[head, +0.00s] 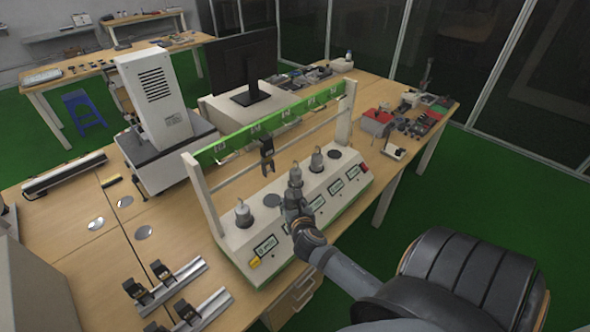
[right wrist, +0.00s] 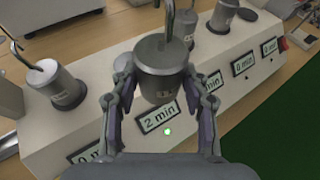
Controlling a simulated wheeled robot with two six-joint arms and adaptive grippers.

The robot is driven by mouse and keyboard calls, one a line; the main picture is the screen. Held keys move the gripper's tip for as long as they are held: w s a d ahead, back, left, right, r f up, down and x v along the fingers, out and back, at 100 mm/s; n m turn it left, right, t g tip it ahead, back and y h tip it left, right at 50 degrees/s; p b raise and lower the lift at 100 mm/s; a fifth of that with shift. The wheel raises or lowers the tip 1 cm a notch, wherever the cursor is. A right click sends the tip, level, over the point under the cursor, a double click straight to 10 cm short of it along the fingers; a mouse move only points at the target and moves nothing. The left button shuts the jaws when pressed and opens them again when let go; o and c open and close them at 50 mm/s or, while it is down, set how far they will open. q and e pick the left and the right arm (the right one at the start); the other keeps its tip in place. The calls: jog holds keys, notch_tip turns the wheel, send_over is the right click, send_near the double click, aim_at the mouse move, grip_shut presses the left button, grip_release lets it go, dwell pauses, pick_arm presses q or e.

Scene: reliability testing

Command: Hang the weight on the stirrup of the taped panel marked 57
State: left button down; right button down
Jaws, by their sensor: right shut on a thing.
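My right gripper (head: 292,204) is shut on a grey cylindrical weight (right wrist: 160,72) with a metal hook on top. In the right wrist view the fingers (right wrist: 160,98) clasp its sides, in front of the white tester base. The green bar (head: 272,125) carries several taped panels with small number labels, too small to read, so I cannot tell which is 57. Wire stirrups hang below the panels. A black clip (head: 266,146) hangs below the bar, left of my right gripper. My left gripper is not in view.
The white tester base (head: 232,240) holds other hooked weights (head: 243,214) (head: 316,160), round seats and timer displays. A green light (right wrist: 167,132) is lit below one reading 2 min. White posts (head: 203,200) flank the bar. A monitor (head: 243,68) stands behind.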

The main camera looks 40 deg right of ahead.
jog(key=shift+w+a+r+b, duration=0.15)
jog(key=shift+w+b, duration=0.65)
jog(key=shift+w, duration=1.05)
jog(key=shift+w+a+b, duration=0.2)
jog(key=shift+w+b, duration=0.55)
jog(key=shift+w, duration=1.05)
jog(key=shift+r+p, duration=0.1)
jog(key=shift+p, duration=0.5)
jog(key=shift+w, duration=0.15)
jog(key=shift+w+a, duration=0.1)
jog(key=shift+w, duration=0.6)
jog(key=shift+w, duration=0.15)
jog(key=shift+w+p, duration=0.35)
jog(key=shift+w, duration=0.35)
jog(key=shift+f, duration=0.2)
jog(key=shift+f, duration=0.25)
